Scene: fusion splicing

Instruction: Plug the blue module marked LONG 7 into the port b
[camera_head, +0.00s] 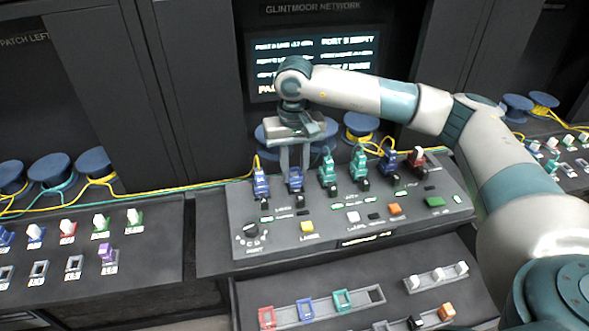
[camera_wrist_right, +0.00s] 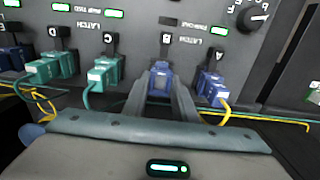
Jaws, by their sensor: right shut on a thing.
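My right gripper (camera_head: 296,172) points down at the console (camera_head: 335,240) and is shut on a blue module (camera_head: 295,184). The module is at the second position from the left in the row, between a blue module with a yellow cable (camera_head: 261,184) and a teal one (camera_head: 327,172). In the right wrist view, which is upside down, the gripper (camera_wrist_right: 160,85) has its fingers on both sides of the blue module (camera_wrist_right: 159,72), in line with a dark latch. I cannot tell how deep the module sits. Its marking is not legible. My left gripper is not in view.
Another teal module (camera_head: 358,164), a blue one and a red-and-white one (camera_head: 418,158) continue the row. A knob (camera_head: 250,232) and coloured buttons are in front. A screen (camera_head: 270,85) stands behind, partly covered by my arm.

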